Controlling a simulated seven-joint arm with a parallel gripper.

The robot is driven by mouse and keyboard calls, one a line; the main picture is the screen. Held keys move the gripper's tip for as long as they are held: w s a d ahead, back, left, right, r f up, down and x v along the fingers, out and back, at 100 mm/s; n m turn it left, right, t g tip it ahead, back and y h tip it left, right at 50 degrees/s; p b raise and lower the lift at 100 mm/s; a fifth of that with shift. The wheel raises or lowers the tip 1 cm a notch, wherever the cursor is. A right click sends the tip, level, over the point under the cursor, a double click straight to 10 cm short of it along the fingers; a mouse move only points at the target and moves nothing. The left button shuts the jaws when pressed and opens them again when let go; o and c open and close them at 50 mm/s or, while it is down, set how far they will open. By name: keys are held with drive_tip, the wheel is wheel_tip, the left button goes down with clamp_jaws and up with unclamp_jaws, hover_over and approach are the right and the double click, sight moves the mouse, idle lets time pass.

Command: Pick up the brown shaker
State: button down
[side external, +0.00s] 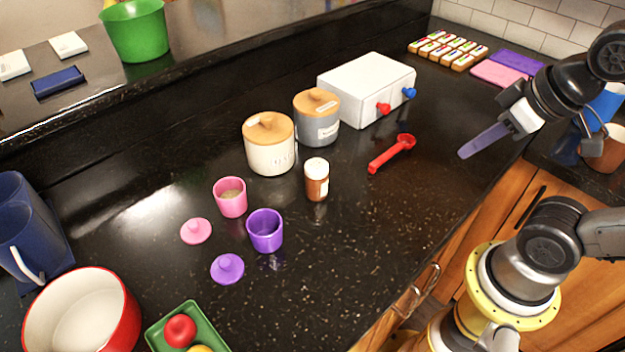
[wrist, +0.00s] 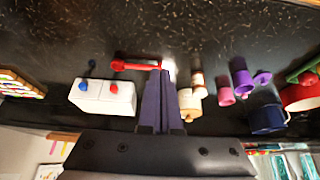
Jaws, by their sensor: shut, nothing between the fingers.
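The brown shaker (side external: 317,183) has a white cap and stands upright on the black counter, right of the pink and purple cups. It also shows in the wrist view (wrist: 197,81), small, just right of the finger tips. My gripper (side external: 464,154) is shut and empty, with its long purple fingers pressed together. It is in the air to the right of the shaker and well apart from it. In the wrist view my gripper (wrist: 163,72) points toward the counter.
A red scoop (side external: 392,153) lies between my gripper and the shaker. A cream canister (side external: 270,152), a grey canister (side external: 317,128) and a white box (side external: 365,85) stand behind. A pink cup (side external: 230,200) and a purple cup (side external: 265,233) stand left. The counter in front of the shaker is clear.

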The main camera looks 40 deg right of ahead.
idle(0.4)
drive_tip(key=shift+c, duration=0.8)
unclamp_jaws()
